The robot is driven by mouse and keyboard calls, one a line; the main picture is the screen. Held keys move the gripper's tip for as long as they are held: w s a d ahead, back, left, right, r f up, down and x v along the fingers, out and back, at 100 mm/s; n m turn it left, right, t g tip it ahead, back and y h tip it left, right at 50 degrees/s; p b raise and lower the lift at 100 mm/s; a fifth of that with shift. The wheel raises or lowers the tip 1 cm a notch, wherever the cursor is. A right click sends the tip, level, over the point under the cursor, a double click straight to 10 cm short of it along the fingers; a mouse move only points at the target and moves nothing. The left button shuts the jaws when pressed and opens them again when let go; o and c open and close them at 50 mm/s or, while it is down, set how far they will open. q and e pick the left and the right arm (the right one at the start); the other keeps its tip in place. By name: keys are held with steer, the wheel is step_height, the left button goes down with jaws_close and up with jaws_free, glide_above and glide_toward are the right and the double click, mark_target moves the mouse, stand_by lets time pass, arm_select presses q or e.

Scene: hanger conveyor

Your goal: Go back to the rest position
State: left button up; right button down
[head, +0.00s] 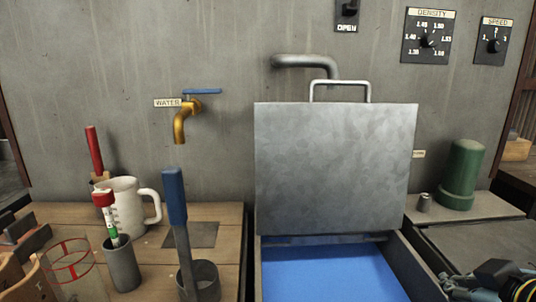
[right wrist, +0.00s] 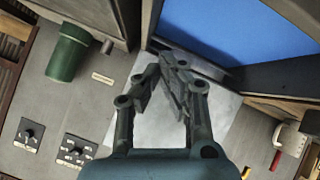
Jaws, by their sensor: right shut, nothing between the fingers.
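My right gripper (head: 468,284) shows at the bottom right corner of the head view, partly cut off by the frame edge. In the right wrist view its two dark fingers (right wrist: 164,68) are closed together with nothing between them. They stand in front of the raised grey metal lid (right wrist: 165,125), apart from any object as far as I can tell. My left gripper is in neither view.
The open lid (head: 335,165) stands upright behind a blue-filled tank (head: 325,275). A white mug (head: 125,205), grey holders (head: 122,265) and a blue-handled tool (head: 175,198) crowd the left bench beneath a brass tap (head: 181,122).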

steer(key=s+a+f+m+g, duration=0.15)
steer(key=s+g, duration=0.25)
steer(key=s, duration=0.5)
steer(key=s+f+m+g, duration=0.3)
steer(key=s, duration=0.7)
step_height(320, 180, down, 28)
steer(key=s+d+g+b, duration=0.1)
steer(key=d, duration=0.2)
steer(key=s+f+g+b, duration=0.1)
steer(key=s+f, duration=1.5)
steer(key=s, duration=0.2)
steer(key=shift+s+d+f+y, duration=0.25)
steer(key=shift+d+f+y, duration=0.05)
steer(key=shift+d, duration=0.1)
steer(key=shift+d, duration=0.1)
